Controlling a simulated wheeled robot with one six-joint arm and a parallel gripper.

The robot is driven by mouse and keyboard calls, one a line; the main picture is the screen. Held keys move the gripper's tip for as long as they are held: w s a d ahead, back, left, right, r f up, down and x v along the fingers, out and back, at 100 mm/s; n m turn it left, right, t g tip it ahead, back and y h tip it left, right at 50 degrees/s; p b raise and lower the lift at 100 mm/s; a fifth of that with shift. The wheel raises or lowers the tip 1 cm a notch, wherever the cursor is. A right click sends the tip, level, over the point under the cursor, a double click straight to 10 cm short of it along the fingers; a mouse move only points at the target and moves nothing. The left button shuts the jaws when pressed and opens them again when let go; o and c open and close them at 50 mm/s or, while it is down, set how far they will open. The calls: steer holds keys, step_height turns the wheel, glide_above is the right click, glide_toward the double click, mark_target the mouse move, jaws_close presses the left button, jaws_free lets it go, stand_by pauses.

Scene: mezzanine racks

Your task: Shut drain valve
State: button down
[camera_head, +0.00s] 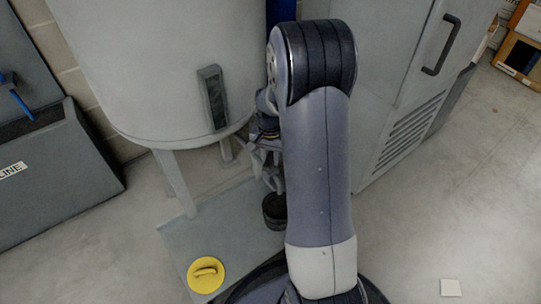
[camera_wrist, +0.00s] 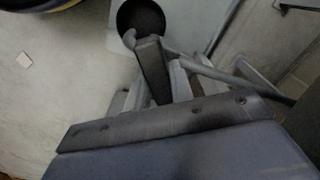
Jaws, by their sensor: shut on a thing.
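A large pale grey tank (camera_head: 160,60) stands on legs at the upper left of the head view. In the wrist view a thin grey pipe (camera_wrist: 225,76) ends in a bent spout (camera_wrist: 130,38). A dark lever-like bar (camera_wrist: 151,66), apparently the drain valve's handle, lies between the fingers of my gripper (camera_wrist: 150,92). My gripper is shut on it. In the head view my gripper (camera_head: 268,165) is low beside the tank, partly hidden by my arm. The valve body cannot be made out clearly. A dark round cup (camera_head: 274,212) stands below; it also shows in the wrist view (camera_wrist: 140,16).
A yellow round object with a handle (camera_head: 206,274) lies on a grey floor plate (camera_head: 190,238). A grey cabinet (camera_head: 400,70) with a dark handle stands on the right. A dark sloped unit (camera_head: 60,165) is at left. Open floor lies at lower right, with a small white square (camera_head: 450,287).

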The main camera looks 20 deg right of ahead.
mark_target(271, 156)
steer(key=m+p, duration=0.2)
steer(key=m, duration=0.1)
steer(key=shift+r+m, duration=0.15)
steer(key=shift+m, duration=0.25)
steer(key=shift+m+p, duration=0.85)
steer(key=shift+m, duration=0.85)
steer(key=c, duration=1.2)
jaws_free()
steer(key=shift+c, duration=0.2)
step_height(271, 156, up, 10)
steer(key=p, duration=0.3)
steer(key=shift+r, duration=0.25)
